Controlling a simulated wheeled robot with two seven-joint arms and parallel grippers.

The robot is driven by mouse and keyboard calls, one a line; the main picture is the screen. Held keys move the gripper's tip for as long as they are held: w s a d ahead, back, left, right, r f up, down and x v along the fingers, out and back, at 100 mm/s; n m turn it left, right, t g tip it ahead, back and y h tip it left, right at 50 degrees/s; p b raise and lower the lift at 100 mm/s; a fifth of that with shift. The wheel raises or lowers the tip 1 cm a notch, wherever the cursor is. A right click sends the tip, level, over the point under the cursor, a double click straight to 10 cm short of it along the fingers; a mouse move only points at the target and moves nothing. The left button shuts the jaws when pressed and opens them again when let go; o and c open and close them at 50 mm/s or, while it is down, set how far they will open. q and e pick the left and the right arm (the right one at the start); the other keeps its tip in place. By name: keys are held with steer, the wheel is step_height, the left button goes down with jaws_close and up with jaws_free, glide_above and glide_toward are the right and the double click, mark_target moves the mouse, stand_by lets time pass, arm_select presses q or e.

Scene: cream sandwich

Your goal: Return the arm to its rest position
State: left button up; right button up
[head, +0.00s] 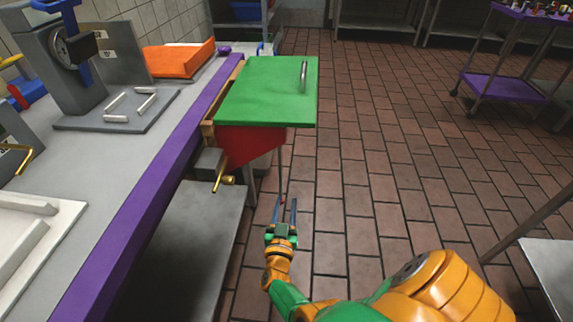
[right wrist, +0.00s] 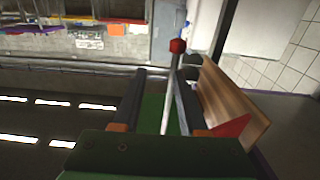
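My right arm comes in from the bottom right in the head view. Its gripper (head: 285,205) is low, in front of the box with the green lid (head: 265,90), over the floor. The right wrist view shows its two dark fingers (right wrist: 160,85) spread apart. A thin pale rod with a red ball (right wrist: 177,45) on its end shows in line with the gap; I cannot tell whether it touches a finger. Neither finger is closed on it. My left gripper is not in view.
The grey counter (head: 110,165) with a purple edge runs along the left. It bears a grey machine (head: 70,70) and an orange box (head: 178,60). A brass tap (head: 224,178) sticks out below the green-lidded box. A purple cart (head: 508,88) stands far right. The tiled floor (head: 400,150) between is clear.

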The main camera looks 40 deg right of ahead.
steer(key=shift+w+f, duration=0.1)
steer(key=shift+w, duration=0.05)
steer(key=s+a+f+n+g+y, duration=0.1)
steer(key=s+a+f+n+y, duration=0.4)
steer(key=f, duration=0.4)
steer(key=s+a+f+n+g+y, duration=0.1)
steer(key=s+a+f+n+y, duration=0.25)
steer(key=a+f+y, duration=0.45)
steer(key=s+f+n+g, duration=0.2)
steer(key=s+f+g, duration=0.4)
steer(key=s, duration=0.6)
steer(key=s+d+f+n+g+p, duration=0.15)
steer(key=s+g, duration=0.25)
steer(key=s, duration=1)
step_height(320, 180, up, 14)
steer(key=p, duration=1.5)
steer(key=shift+w+m, duration=0.25)
steer(key=shift+m, duration=0.05)
steer(key=shift+d, duration=0.1)
